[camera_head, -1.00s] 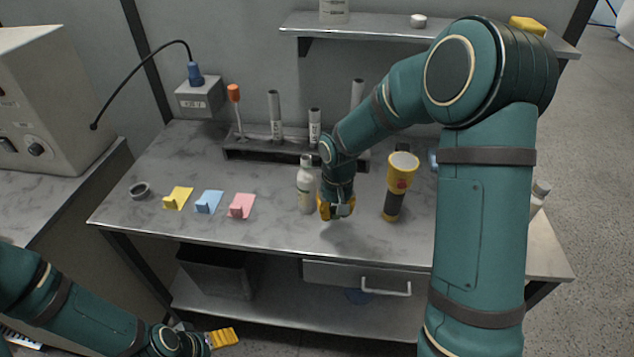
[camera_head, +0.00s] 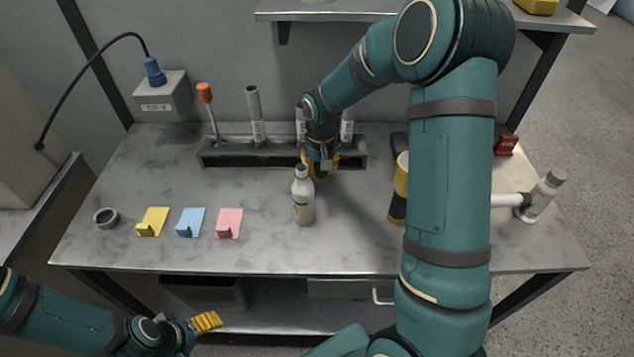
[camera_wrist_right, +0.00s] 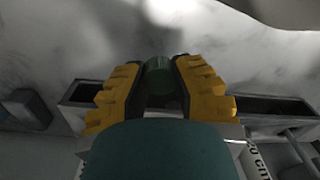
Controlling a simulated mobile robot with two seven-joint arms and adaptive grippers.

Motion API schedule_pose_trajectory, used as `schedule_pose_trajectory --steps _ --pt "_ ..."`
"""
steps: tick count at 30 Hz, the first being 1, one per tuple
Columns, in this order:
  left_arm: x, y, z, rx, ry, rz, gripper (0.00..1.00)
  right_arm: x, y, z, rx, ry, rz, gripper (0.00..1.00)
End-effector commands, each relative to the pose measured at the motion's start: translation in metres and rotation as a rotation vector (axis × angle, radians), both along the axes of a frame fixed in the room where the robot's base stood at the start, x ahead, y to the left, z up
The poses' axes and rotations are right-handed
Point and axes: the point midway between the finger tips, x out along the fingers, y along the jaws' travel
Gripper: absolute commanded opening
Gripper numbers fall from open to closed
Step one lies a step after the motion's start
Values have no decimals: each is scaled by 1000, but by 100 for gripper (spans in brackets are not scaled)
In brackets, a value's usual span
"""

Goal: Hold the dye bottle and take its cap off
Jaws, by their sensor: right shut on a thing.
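A white bottle with a narrow neck (camera_head: 304,203), which I take for the dye bottle, stands upright on the table. I cannot tell whether its top is a cap or a bare neck. My right gripper (camera_head: 321,166) is just behind and right of the bottle, apart from it, near the rack. In the right wrist view its yellow fingers (camera_wrist_right: 160,85) are shut on a small dark green cylinder (camera_wrist_right: 159,76); I cannot tell if this is the cap. A pale body, probably the bottle, shows at that view's top right. My left gripper (camera_head: 206,322) is low in front of the table, its opening unclear.
A dark rack (camera_head: 230,155) with tubes stands at the back. Yellow (camera_head: 153,221), blue (camera_head: 190,222) and pink (camera_head: 229,223) pieces and a grey ring (camera_head: 106,217) lie left. The front middle is clear.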

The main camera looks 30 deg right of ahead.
Motion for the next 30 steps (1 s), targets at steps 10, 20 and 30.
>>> schedule_pose_trajectory --steps 10,20,30 --pt "-1 0 -6 -1 3 -3 79 0 0 -36 0 1 -2 0" --pt "-3 -1 -10 -2 6 -6 79 0 0 -65 0 -1 -1 0" --pt "-4 -1 -13 -2 8 -6 79 0 0 -68 0 -1 -1 44"
